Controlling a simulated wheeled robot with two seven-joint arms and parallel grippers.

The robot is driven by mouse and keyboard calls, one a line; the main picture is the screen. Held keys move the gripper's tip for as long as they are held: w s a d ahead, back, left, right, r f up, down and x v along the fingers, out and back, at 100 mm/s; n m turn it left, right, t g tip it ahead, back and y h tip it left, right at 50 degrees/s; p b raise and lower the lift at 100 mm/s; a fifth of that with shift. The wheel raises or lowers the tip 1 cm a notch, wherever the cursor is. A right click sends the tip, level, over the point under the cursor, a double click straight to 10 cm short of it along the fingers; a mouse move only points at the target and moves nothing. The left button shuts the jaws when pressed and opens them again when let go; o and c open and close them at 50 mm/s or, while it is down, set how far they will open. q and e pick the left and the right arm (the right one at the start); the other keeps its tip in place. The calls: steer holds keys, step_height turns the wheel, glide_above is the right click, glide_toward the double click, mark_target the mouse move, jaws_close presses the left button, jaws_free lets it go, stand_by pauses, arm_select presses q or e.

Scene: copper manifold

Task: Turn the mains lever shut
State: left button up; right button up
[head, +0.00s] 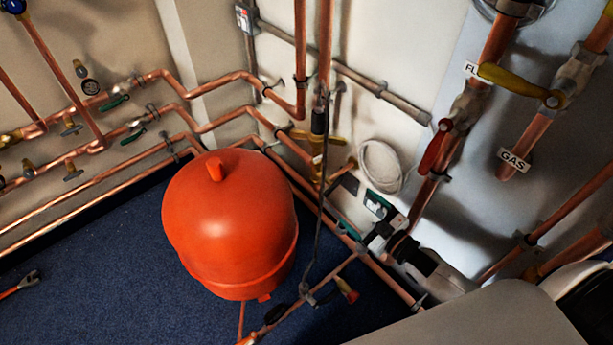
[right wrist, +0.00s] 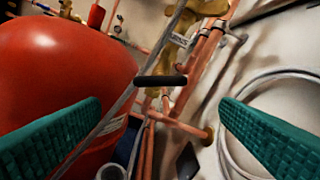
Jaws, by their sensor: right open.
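No label in view reads "mains", so I cannot tell for certain which lever it is. A brass valve (head: 318,140) with yellow handle parts sits on the vertical copper pipe behind the red vessel. In the right wrist view, a black bar-shaped handle (right wrist: 160,82) lies between my fingers, below brass fittings (right wrist: 182,42). My right gripper (head: 363,217) is at the right of the vessel, close to the wall pipes. Its teal fingers (right wrist: 160,125) are wide apart and empty, with the handle beyond them. My left gripper is out of view.
The large red vessel (head: 228,220) stands left of my right gripper. A dark cable (head: 322,190) hangs beside it. A coiled white hose (head: 380,165) is on the wall. Red (head: 435,147) and yellow (head: 512,80) levers are at right. Blue carpet (head: 110,265) is mostly clear.

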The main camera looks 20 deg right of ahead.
mark_target(331, 183)
steer(key=x, duration=0.4)
steer(key=b+x, duration=0.1)
steer(key=x, duration=0.3)
steer(key=r+b+x, duration=0.1)
steer(key=x, duration=0.3)
steer(key=shift+w+a+r, duration=0.1)
steer(key=shift+w+a, duration=0.05)
steer(key=shift+a, duration=0.05)
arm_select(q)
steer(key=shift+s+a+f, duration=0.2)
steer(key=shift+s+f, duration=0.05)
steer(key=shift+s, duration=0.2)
